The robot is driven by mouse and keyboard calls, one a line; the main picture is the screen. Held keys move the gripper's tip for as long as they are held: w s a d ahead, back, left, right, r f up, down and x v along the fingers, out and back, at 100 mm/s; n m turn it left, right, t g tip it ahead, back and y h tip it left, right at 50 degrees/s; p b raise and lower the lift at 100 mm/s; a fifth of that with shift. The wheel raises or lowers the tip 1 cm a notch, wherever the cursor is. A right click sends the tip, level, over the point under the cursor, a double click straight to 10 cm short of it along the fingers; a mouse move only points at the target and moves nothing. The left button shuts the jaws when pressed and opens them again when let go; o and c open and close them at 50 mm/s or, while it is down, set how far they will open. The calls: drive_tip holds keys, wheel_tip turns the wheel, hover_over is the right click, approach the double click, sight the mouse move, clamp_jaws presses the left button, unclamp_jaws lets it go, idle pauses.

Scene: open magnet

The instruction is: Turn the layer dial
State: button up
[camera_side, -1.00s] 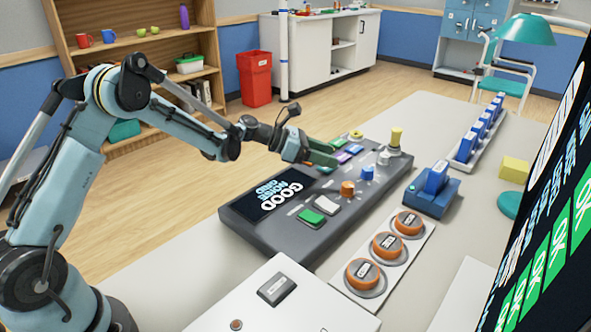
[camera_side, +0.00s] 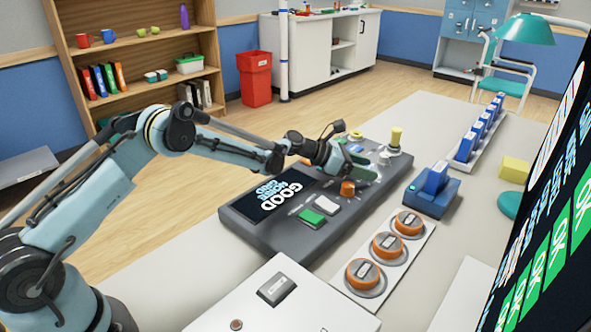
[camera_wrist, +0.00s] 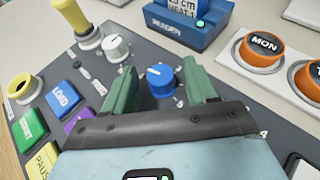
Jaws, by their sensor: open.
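The control console (camera_side: 300,235) carries several small dials. In the wrist view, a blue dial (camera_wrist: 161,78) with a white mark stands between the two green fingers of my gripper (camera_wrist: 160,72). The fingers are open, one on each side of it, with a gap to both. A white dial (camera_wrist: 116,48) stands just left of the left finger. In the side view, my gripper (camera_side: 362,168) is low over the console and hides the blue dial. An orange dial (camera_side: 348,188) shows just in front of it. I cannot read which dial is labelled layer.
A yellow-topped lever (camera_side: 396,138) rises at the console's far right corner. Coloured buttons, such as a blue LOAD button (camera_wrist: 62,98), lie left of the fingers in the wrist view. A blue holder (camera_side: 432,195) and orange day knobs (camera_side: 387,246) stand beside the console.

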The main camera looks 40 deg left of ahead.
drive_tip(key=shift+c, duration=0.3)
drive_tip(key=c, duration=0.9)
drive_tip(key=shift+a+m+g+h, duration=0.1)
drive_tip(key=shift+m+g+h, duration=0.4)
drive_tip(key=shift+m+g, duration=0.2)
drive_tip(key=shift+c, duration=0.5)
drive_tip(key=o, duration=1.1)
drive_tip(key=shift+c, duration=0.2)
drive_tip(key=shift+a, duration=0.1)
drive_tip(key=v, duration=1.2)
